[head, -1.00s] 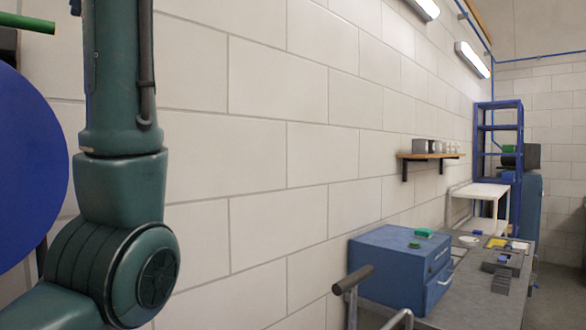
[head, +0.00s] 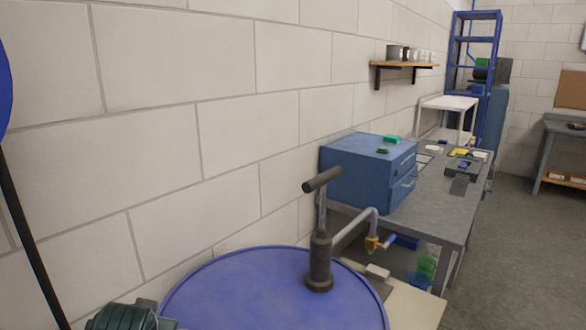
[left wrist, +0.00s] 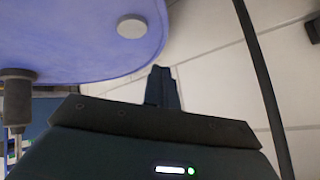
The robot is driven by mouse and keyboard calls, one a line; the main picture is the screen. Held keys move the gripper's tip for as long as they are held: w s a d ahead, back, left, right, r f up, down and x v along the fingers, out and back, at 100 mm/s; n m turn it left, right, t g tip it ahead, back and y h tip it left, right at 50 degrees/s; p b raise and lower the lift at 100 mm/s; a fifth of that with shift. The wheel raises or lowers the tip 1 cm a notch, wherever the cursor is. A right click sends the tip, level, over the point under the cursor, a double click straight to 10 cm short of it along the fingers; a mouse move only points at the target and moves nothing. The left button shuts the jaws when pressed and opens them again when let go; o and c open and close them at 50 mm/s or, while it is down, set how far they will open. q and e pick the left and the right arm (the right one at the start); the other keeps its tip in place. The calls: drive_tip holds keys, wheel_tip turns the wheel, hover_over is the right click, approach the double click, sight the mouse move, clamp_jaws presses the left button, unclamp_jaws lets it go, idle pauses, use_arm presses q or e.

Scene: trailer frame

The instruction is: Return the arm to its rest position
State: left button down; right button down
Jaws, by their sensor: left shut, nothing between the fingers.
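My left gripper (left wrist: 163,88) shows in the left wrist view, its dark fingers together and empty. Beyond it are the blue drum top (left wrist: 70,30) with a pale round cap (left wrist: 131,26) and the white block wall (left wrist: 215,70). In the head view a small part of my left arm (head: 130,316) shows at the bottom left, beside the blue drum (head: 230,295). My left gripper itself is out of the head view. My right gripper shows in neither view.
A hand pump (head: 320,262) stands on the drum, its spout reaching right. Behind it a grey workbench (head: 440,210) carries a blue drawer cabinet (head: 350,175). A wall shelf (head: 405,65) and a blue rack (head: 476,15) lie farther back. The floor (head: 520,250) at right is clear.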

use_arm(q)
drive_tip(key=s+d+f+m+g+h, duration=0.15)
drive_tip(key=s+f, duration=0.25)
drive_tip(key=s, duration=0.4)
drive_tip(key=s+d+f+g+h, duration=0.1)
drive_tip(key=s+d+f, duration=0.1)
drive_tip(key=s+f, duration=0.45)
drive_tip(key=s+d+f+g+h, duration=0.1)
drive_tip(key=s+d+f+g, duration=0.1)
drive_tip(key=s, duration=0.7)
drive_tip(key=w+d+f+t+h, duration=0.1)
drive_tip(key=w+d+f+t, duration=0.1)
drive_tip(key=f+t, duration=0.1)
drive_tip(key=w+d+f+m+t+h, duration=0.1)
drive_tip(key=w+d+f+t+h, duration=0.1)
drive_tip(key=f, duration=0.4)
drive_tip(key=shift+w+d+t, duration=0.85)
drive_tip(key=shift+t, duration=0.1)
drive_tip(key=shift+s+a, duration=0.1)
drive_tip(key=shift+a, duration=0.05)
